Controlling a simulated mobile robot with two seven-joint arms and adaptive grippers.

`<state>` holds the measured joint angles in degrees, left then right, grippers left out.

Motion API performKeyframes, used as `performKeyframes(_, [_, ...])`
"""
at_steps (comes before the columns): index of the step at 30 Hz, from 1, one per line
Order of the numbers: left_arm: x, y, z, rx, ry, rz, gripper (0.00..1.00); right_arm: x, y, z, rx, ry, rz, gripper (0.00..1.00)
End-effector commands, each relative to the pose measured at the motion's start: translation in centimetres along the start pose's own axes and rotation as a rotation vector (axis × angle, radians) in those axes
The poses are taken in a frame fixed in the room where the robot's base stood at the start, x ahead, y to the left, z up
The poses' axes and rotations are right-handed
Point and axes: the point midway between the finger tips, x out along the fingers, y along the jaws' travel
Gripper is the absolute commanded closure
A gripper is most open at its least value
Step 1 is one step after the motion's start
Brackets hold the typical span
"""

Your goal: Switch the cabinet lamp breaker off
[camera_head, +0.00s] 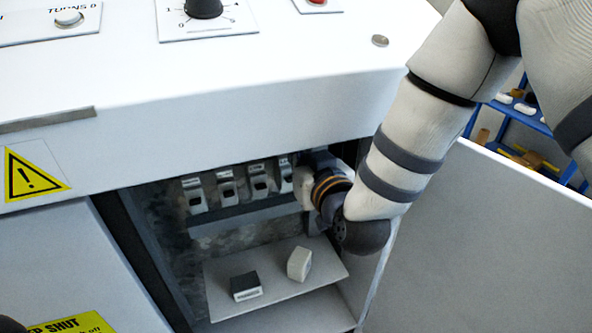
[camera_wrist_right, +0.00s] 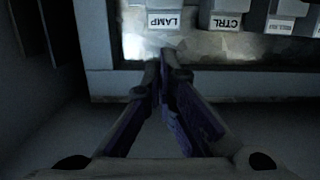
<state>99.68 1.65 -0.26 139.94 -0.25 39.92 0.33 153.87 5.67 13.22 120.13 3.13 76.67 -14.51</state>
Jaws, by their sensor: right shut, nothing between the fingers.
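The lamp breaker (camera_wrist_right: 165,8) is at the top of the right wrist view, with its white LAMP label (camera_wrist_right: 164,20) facing the camera. Its lever position cannot be told. My right gripper (camera_wrist_right: 164,58) is shut and empty, its fingertips just below that label in the picture; I cannot tell whether they touch anything. In the head view my right gripper (camera_head: 308,183) is inside the open cabinet at the right end of the breaker row (camera_head: 227,187), and the wrist hides its fingers and that end.
The CTRL breaker (camera_wrist_right: 226,18) sits beside the lamp breaker. A shelf (camera_head: 290,292) below the row holds a dark block (camera_head: 245,284) and a white block (camera_head: 299,263). The cabinet's overhang (camera_head: 240,140) is close above, and an open door panel (camera_head: 480,240) stands at the right.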

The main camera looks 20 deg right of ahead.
Motion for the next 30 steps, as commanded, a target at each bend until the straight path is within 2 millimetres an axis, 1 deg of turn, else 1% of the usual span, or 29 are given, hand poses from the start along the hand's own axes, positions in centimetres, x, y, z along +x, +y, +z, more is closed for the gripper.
performKeyframes(1, [0.2, 0.0, 0.0, 0.0, -0.003, 0.0, 0.43, 1.1, 0.0, 0.1, 0.0, 0.002, 0.001, 1.0])
performKeyframes(3, [0.3, 0.0, 0.0, 0.0, -0.005, 0.0, 0.43, 2.5, 0.0, 0.1, 0.0, 0.002, 0.001, 1.0])
performKeyframes(4, [0.4, 0.0, 0.0, 0.0, -0.006, 0.0, 0.43, 2.7, 0.0, 0.5, 0.0, -0.003, 0.0, 1.0])
performKeyframes(6, [0.6, 0.0, 0.0, 0.0, -0.008, 0.0, 0.43, 2.0, 0.0, 1.9, 0.0, -0.007, -0.001, 1.0])
performKeyframes(7, [0.6, 0.0, 0.0, 0.0, -0.009, 0.0, 0.43, 1.9, 0.0, 2.3, 0.0, -0.006, -0.001, 1.0])
performKeyframes(12, [0.7, 0.0, 0.0, 0.0, -0.011, 0.0, 0.43, 1.4, 0.0, 3.6, 0.0, -0.001, -0.001, 1.0])
performKeyframes(24, [0.8, 0.0, 0.0, 0.0, -0.011, 0.0, 0.43, 1.2, 0.0, 3.8, 0.0, 0.0, 0.0, 1.0])
performKeyframes(30, [1.1, 0.0, -0.1, 0.0, -0.017, -0.001, 0.43, 1.6, 0.0, 4.0, 0.0, 0.0, 0.0, 1.0])
